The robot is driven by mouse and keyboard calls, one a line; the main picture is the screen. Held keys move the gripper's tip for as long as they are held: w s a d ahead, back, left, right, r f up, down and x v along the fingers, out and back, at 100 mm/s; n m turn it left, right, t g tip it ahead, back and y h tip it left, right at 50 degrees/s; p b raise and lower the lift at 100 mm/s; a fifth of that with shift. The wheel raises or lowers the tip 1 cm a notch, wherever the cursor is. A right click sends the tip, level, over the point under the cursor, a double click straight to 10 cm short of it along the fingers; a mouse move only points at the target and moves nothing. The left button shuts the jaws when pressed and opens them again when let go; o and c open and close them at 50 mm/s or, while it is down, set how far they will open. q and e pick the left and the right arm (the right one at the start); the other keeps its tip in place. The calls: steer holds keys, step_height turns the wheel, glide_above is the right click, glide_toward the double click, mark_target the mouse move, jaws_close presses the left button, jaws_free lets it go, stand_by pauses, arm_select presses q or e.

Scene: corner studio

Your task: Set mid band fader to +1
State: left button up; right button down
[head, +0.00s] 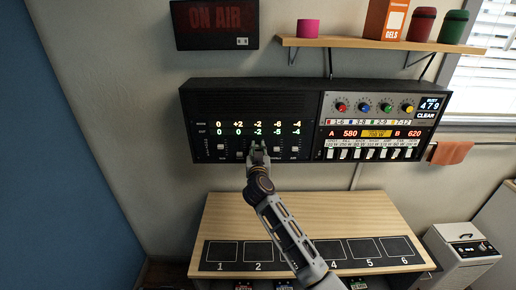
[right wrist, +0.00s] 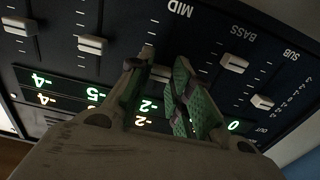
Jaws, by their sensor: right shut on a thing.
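The mid band fader (right wrist: 160,73) is the pale cap in the slot below the MID label in the right wrist view. It sits between the green-padded fingers of my right gripper (right wrist: 159,90), which is shut on it. In the head view my right gripper (head: 258,150) is at the middle of the fader panel (head: 228,100) and hides the cap. The third column, in line with the gripper, reads -2 in both the white and green rows. My left gripper is not in view.
The bass fader (right wrist: 234,63) and sub fader (right wrist: 262,102) stand close on one side, two more faders on the other. A switch panel (head: 375,120) adjoins at right. A wooden desk (head: 300,212) with numbered squares lies below, and a shelf (head: 350,42) hangs above.

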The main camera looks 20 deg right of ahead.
steer(key=shift+r, duration=0.1)
stand_by(0.3)
steer(key=c, duration=1.3)
jaws_free()
steer(key=shift+v, duration=6)
